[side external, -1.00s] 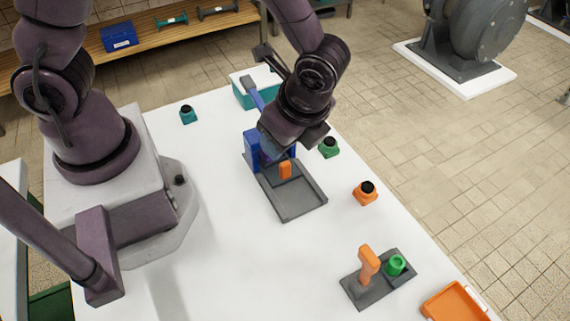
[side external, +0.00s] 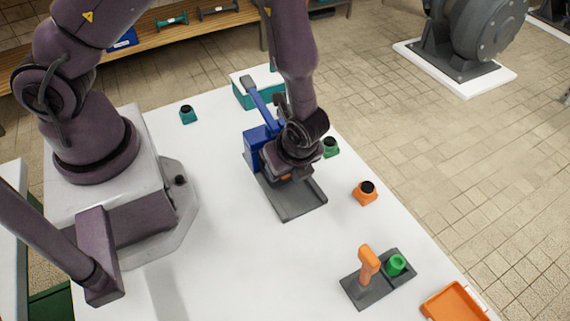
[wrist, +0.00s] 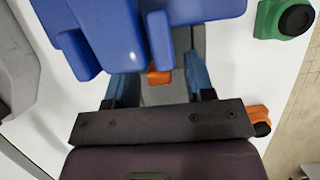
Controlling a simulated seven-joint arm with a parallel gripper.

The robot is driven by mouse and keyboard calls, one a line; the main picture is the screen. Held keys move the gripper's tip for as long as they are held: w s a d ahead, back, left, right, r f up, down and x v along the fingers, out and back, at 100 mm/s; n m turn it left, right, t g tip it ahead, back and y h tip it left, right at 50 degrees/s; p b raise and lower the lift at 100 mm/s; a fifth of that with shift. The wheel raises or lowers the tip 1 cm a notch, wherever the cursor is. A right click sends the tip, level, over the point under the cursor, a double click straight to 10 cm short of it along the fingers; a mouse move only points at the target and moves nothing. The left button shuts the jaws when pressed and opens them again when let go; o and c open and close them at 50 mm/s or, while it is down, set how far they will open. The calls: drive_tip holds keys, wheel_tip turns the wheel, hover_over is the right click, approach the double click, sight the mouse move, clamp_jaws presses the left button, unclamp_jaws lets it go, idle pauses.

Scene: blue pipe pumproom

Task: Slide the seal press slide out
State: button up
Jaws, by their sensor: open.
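The blue seal press (side external: 258,142) stands on a grey base (side external: 291,206), with its blue lever raised toward the back left. My gripper (side external: 287,174) is low over the base in front of the press and hides most of the slide in the side view. In the wrist view, the orange handle of the slide (wrist: 159,77) shows between the two open fingers of my gripper (wrist: 161,82), with a gap on each side. The blue press body (wrist: 150,22) covers the top of that view and hides the rest of the slide.
A green-based button (side external: 330,147) and an orange-based button (side external: 365,193) stand right of the press. A grey stand with an orange T-handle (side external: 369,264) and green cup (side external: 396,264), and an orange tray (side external: 455,303), lie nearer. The base's front end is clear.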

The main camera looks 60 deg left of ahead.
drive_tip(key=shift+a+f, duration=0.15)
drive_tip(key=shift+f, duration=0.2)
clamp_jaws()
drive_tip(key=d, duration=1)
drive_tip(key=shift+d, duration=0.1)
drive_tip(key=shift+c, duration=1.3)
unclamp_jaws()
drive_tip(key=shift+o, duration=1.3)
drive_tip(key=v, duration=1.3)
